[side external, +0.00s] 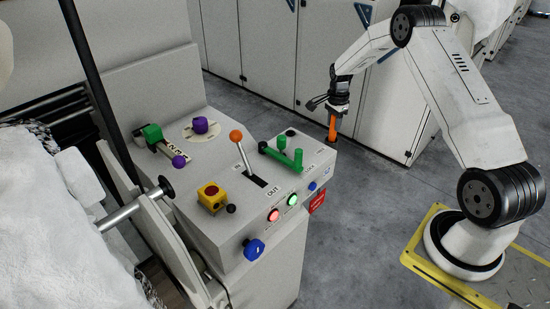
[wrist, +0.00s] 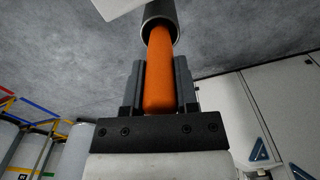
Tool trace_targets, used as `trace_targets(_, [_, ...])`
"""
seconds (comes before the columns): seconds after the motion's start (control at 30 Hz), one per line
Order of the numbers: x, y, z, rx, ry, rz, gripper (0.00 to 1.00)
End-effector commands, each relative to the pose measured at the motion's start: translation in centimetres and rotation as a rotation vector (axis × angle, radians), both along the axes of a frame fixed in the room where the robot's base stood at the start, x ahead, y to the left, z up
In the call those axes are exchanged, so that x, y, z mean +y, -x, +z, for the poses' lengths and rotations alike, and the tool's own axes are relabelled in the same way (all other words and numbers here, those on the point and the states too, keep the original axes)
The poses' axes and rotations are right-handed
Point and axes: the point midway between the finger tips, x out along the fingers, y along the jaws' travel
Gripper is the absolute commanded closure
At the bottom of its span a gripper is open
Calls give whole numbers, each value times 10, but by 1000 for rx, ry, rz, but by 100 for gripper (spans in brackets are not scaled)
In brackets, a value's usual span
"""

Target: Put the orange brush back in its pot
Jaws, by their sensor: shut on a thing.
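The orange brush (side external: 332,126) hangs from my gripper (side external: 336,109), just beyond the right corner of the console in the side view. In the wrist view the brush's orange handle (wrist: 160,75) lies between the two dark fingers of my gripper (wrist: 160,88), which is shut on it. The handle's far end reaches the open mouth of a dark grey round pot (wrist: 173,12) and seems to pass inside its rim. How deep it goes, and the bristles, cannot be seen.
The grey console (side external: 237,226) carries an orange-knobbed lever (side external: 236,136), a green handle (side external: 284,158), a yellow-and-red button (side external: 211,195) and lit buttons. Its corner also shows close by in the wrist view (wrist: 112,6). Machine cabinets (side external: 268,45) stand behind; grey floor is clear between.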

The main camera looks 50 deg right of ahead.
Motion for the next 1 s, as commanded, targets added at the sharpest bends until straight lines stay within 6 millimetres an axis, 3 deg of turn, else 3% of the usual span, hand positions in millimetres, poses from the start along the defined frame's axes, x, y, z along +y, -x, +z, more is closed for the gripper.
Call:
trace_targets(0.53, [0,0,-10,-1,0,0,100])
trace_targets(0.57, [0,0,-10,-1,0,0,53])
trace_targets(0.63, [0,0,-9,-1,0,0,31])
trace_targets(0.67, [0,0,-9,-1,0,0,28])
trace_targets(1.0, [0,0,-9,-1,0,0,28])
